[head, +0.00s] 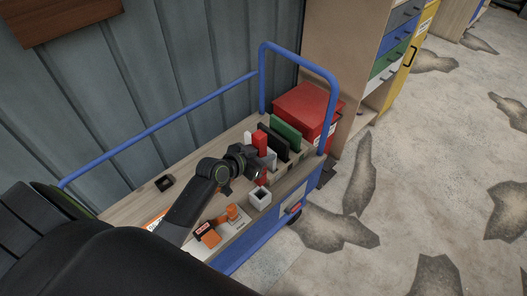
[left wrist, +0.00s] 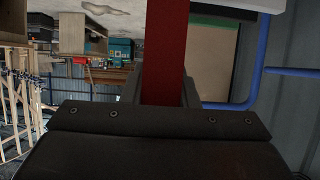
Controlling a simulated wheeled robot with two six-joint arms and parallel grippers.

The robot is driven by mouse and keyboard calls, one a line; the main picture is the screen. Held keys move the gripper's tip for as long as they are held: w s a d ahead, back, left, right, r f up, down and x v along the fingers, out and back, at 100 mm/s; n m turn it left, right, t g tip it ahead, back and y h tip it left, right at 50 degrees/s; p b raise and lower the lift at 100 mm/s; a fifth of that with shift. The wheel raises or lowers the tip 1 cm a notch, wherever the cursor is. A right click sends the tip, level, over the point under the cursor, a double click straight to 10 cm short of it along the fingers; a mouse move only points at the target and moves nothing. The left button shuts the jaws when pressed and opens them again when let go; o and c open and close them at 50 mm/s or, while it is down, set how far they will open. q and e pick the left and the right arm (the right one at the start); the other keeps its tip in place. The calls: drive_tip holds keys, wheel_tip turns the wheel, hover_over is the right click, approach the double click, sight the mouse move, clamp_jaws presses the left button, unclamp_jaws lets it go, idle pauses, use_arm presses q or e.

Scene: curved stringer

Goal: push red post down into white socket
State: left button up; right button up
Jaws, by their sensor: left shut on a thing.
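The red post (head: 260,141) stands upright in my left gripper (head: 257,163), which is shut around its middle. The post also shows between the fingers in the left wrist view (left wrist: 165,50). In the head view its lower end shows beneath the fingers, just behind the white socket (head: 260,199) in the picture. The socket is a small square block with a dark opening on top, near the cart's front edge. The post looks apart from the socket opening; the exact gap is hard to tell. My right gripper is not in view.
Green and black upright plates (head: 286,133) stand behind the gripper, near a red box (head: 308,108). Orange and grey parts (head: 234,214) lie left of the socket. A small black block (head: 164,183) sits farther left. A blue rail (head: 335,105) bounds the cart's right end.

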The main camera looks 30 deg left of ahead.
sight(264, 179)
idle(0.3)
use_arm(q)
wheel_tip(264, 179, down, 6)
drive_tip(key=b, duration=0.5)
drive_tip(key=shift+r, duration=0.1)
idle(0.7)
drive_tip(key=shift+f+b, duration=1.15)
idle(0.5)
drive_tip(key=shift+f+b, duration=2.15)
drive_tip(key=shift+f, duration=0.2)
drive_tip(key=o, duration=1.1)
